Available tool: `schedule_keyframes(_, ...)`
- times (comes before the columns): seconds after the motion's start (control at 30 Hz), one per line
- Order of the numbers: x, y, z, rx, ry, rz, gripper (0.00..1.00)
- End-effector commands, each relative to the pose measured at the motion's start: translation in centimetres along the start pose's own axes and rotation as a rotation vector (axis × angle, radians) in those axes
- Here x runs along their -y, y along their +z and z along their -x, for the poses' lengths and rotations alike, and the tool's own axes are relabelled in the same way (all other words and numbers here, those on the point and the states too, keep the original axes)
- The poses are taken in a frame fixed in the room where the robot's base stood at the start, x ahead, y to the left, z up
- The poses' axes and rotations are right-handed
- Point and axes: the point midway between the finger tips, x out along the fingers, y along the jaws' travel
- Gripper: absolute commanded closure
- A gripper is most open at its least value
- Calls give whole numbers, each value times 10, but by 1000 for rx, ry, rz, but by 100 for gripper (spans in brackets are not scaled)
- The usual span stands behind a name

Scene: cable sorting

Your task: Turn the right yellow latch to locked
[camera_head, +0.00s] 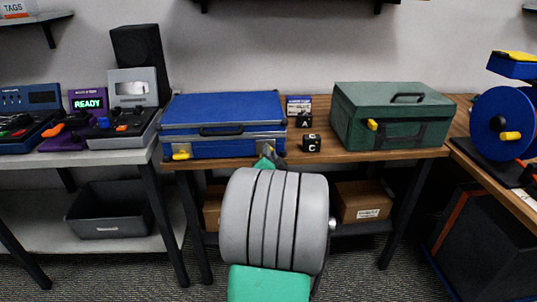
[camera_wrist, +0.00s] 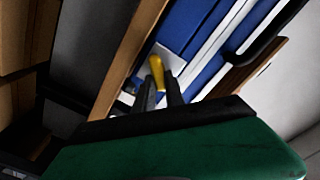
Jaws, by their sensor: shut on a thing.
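The blue case (camera_head: 225,112) lies closed on the wooden table, with a dark handle on its front. Its left yellow latch (camera_head: 181,156) sits at the lower left of the front, lying about sideways. My gripper (camera_head: 269,153) is at the case's front right corner, where it mostly hides the right yellow latch. In the wrist view the right yellow latch (camera_wrist: 157,72) stands out from a pale plate on the blue case (camera_wrist: 190,35). The dark fingers of my gripper (camera_wrist: 161,88) are closed on the latch, one on each side. The latch's exact angle is hard to tell.
A green case (camera_head: 392,117) with a yellow latch stands farther right. A blue reel (camera_head: 500,124) is at the far right. Devices and a dark speaker (camera_head: 138,62) stand on the left table.

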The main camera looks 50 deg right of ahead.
Motion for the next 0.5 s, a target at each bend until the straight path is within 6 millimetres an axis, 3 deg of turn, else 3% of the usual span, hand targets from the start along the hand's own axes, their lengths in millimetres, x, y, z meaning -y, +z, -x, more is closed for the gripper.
schedule_keyframes(0.5,-6,1,0,0,2,-482,100)
